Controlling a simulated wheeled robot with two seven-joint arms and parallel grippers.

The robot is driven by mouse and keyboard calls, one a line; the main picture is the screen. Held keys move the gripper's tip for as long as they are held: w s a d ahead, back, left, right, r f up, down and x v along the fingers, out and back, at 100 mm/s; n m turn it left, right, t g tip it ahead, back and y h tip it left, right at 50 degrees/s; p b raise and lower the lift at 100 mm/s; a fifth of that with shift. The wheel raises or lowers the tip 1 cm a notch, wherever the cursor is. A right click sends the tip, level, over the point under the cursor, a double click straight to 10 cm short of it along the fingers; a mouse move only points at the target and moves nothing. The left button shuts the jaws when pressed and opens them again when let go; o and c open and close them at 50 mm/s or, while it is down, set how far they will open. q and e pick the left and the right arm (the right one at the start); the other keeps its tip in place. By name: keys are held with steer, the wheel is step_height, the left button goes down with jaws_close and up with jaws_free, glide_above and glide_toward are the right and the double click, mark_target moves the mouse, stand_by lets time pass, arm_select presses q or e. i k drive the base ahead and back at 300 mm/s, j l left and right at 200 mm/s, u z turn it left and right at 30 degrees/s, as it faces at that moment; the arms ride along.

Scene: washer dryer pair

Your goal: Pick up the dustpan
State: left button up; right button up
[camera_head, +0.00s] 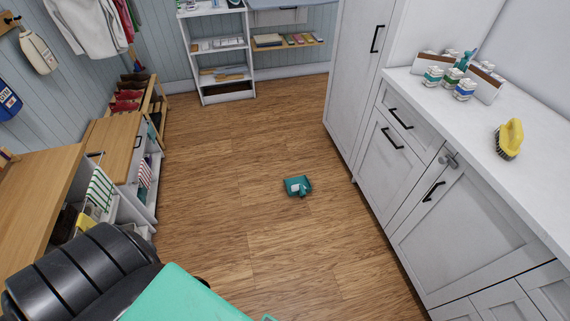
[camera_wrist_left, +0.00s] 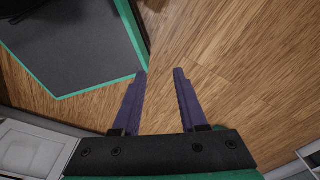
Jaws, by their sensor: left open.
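The dustpan is a small teal pan (camera_head: 298,186) with a pale part on it. It lies on the wooden floor in the middle of the head view, away from my arms. My left gripper (camera_wrist_left: 160,74) shows in the left wrist view, with its two purple fingers apart and only floor between them. The dustpan does not show in the left wrist view. In the head view no gripper fingers show, and my right gripper is in neither view.
White cabinets (camera_head: 372,150) stand along the right, with a yellow brush (camera_head: 509,140) on the counter. Wooden benches (camera_head: 40,190) and a shoe rack (camera_head: 150,105) line the left. A white shelf (camera_head: 221,88) stands at the back. The floor around the dustpan is clear.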

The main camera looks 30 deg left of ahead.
mark_target(300, 185)
steer(key=u, duration=0.75)
